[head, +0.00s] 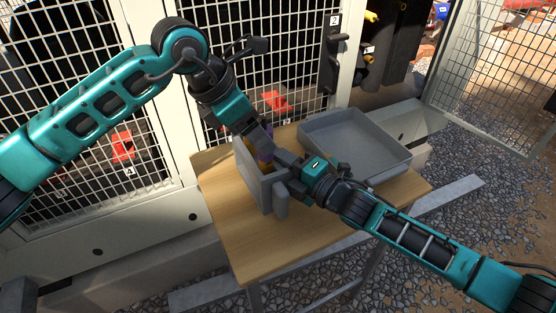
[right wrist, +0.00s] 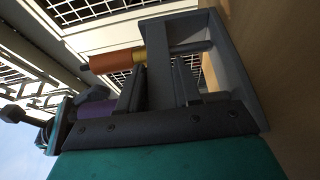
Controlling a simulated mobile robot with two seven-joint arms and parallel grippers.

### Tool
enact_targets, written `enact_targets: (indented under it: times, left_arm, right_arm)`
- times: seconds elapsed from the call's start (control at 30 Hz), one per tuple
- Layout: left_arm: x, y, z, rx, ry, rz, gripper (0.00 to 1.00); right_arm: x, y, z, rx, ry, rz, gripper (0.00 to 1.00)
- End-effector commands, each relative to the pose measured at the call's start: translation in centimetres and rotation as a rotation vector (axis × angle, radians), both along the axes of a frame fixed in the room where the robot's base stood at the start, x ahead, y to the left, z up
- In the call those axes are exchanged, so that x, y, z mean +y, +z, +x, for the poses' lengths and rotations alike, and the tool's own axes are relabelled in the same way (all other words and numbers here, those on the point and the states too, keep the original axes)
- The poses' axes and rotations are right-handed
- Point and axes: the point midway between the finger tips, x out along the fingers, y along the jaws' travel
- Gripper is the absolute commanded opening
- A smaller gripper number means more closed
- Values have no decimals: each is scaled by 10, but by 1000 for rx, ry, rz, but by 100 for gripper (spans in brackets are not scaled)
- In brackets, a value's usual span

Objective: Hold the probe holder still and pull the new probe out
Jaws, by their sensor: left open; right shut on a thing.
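The grey probe holder (head: 256,180) stands on the table in the head view. My right gripper (head: 284,166) is shut on its wall, which also shows between the fingers in the right wrist view (right wrist: 160,75). My left gripper (head: 264,150) is open, pointing down over the holder, close to a purple probe (head: 268,157). The purple probe (right wrist: 92,112) and an orange and yellow probe (right wrist: 115,60) show in the right wrist view. The grippers hide much of the holder's inside in the head view, so I cannot tell whether the left fingers touch the purple probe.
The wooden table (head: 245,240) has clear room at its front. An empty grey tray (head: 392,165) lies at the back right. A mesh fence with a pale frame (head: 182,150) stands close behind the table. Gravel (head: 455,215) lies to the right.

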Motion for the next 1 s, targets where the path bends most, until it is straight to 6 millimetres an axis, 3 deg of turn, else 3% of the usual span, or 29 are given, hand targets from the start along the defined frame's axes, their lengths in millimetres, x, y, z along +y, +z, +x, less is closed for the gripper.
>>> enact_targets:
  times: [0.23, 0.63, 1.0]
  left_arm:
    - [-11, -21, 4, 0, -1, 0, 68]
    - [-13, -26, 5, 0, -1, 0, 68]
    - [-13, -25, 5, 0, 0, 0, 34]
  right_arm:
    - [0, 0, 0, 0, 0, 0, 0]
    - [0, 0, 0, 0, 0, 0, 0]
    - [0, 0, 0, 0, 0, 0, 0]
